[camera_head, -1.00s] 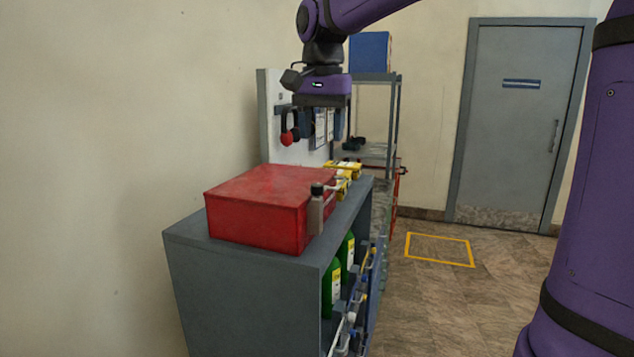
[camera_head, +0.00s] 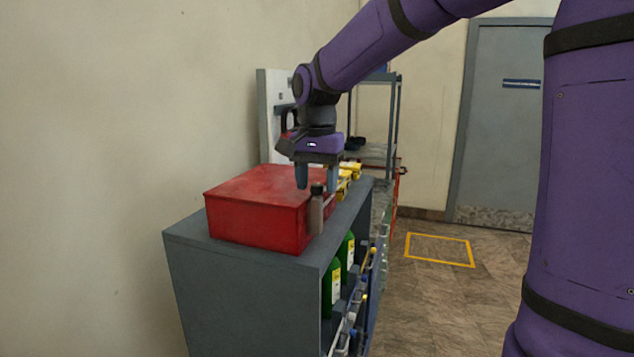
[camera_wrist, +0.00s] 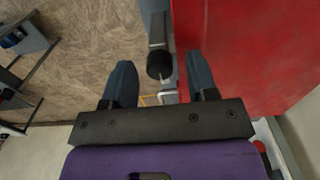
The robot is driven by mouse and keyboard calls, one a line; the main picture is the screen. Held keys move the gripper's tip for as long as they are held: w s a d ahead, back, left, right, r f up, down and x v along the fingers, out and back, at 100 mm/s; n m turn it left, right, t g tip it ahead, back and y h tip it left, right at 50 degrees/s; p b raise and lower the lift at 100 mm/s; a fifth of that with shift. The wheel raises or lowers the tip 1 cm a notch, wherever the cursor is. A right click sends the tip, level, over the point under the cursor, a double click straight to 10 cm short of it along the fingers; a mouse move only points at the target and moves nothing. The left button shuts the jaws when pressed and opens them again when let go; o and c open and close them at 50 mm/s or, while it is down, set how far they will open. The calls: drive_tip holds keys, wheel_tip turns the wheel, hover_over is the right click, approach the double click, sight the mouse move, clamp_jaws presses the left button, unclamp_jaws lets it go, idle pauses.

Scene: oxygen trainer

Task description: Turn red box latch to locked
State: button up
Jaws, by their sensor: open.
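The red box (camera_head: 258,205) lies on top of the grey cabinet; its red lid also shows at the right of the wrist view (camera_wrist: 245,50). The latch (camera_head: 316,214) is a grey metal piece with a black knob on the box's front right side. In the wrist view the black knob (camera_wrist: 160,65) lies between the lines of the two fingers. My gripper (camera_head: 318,183) is open, pointing down, with its fingertips close to the knob in the head view. I cannot tell whether either finger touches it. Which latch position is locked is not readable.
The grey cabinet (camera_head: 240,285) holds green bottles (camera_head: 345,262) below. Yellow items (camera_head: 347,178) lie behind the box on the cabinet top. A white panel (camera_head: 268,120) and a shelf rack (camera_head: 395,120) stand farther back. The floor to the right is open, with a yellow marked square (camera_head: 440,249).

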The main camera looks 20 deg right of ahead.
drive_tip(key=shift+f, duration=0.2)
drive_tip(key=c, duration=0.9)
